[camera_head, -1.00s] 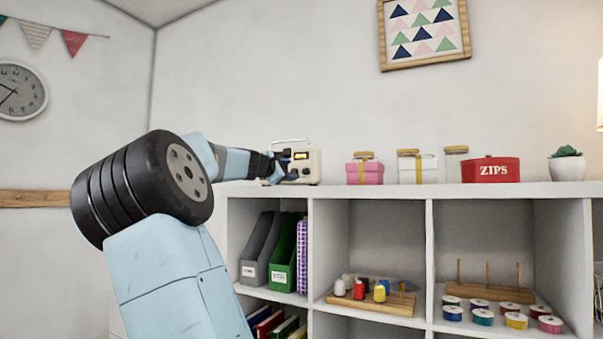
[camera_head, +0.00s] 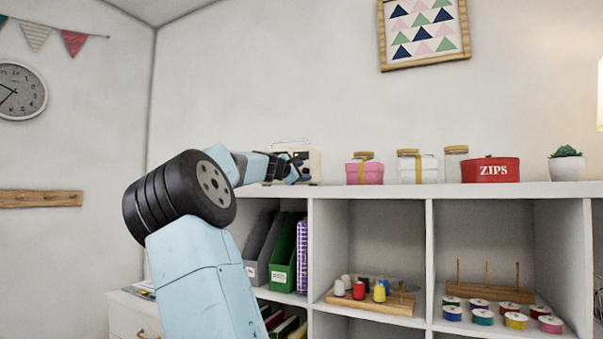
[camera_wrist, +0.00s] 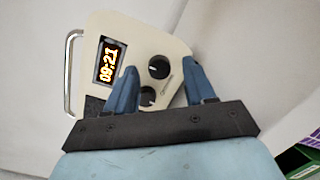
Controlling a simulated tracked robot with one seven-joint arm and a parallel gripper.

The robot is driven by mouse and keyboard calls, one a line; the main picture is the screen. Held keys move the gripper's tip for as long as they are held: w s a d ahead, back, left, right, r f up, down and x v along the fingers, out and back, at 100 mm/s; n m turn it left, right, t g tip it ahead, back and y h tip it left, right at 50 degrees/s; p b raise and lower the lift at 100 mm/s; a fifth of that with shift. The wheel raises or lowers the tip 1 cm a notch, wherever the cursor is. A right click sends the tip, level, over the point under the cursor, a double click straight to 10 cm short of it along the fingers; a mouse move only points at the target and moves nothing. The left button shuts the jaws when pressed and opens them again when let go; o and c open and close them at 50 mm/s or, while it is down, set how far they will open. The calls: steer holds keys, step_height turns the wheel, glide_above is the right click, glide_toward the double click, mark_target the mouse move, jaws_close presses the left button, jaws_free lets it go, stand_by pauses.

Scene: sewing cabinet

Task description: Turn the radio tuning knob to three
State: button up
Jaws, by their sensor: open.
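The cream radio (camera_head: 311,160) stands on top of the white cubby shelf, partly hidden behind my gripper (camera_head: 298,168). In the wrist view the radio (camera_wrist: 172,42) appears turned on its side, with a lit display (camera_wrist: 108,62) reading 09:21 and a metal handle. It has two dark round knobs. The upper knob (camera_wrist: 159,67) shows between my open blue fingers (camera_wrist: 163,82); the lower knob (camera_wrist: 148,95) is partly covered by the left finger. I cannot tell which knob is for tuning or whether a finger touches one. The gripper holds nothing that I can see.
Folders and thread spools fill the cubbies below.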

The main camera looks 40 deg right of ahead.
steer(key=shift+w+d, duration=0.1)
steer(key=shift+d, duration=0.2)
steer(key=shift+c, duration=0.3)
jaws_close()
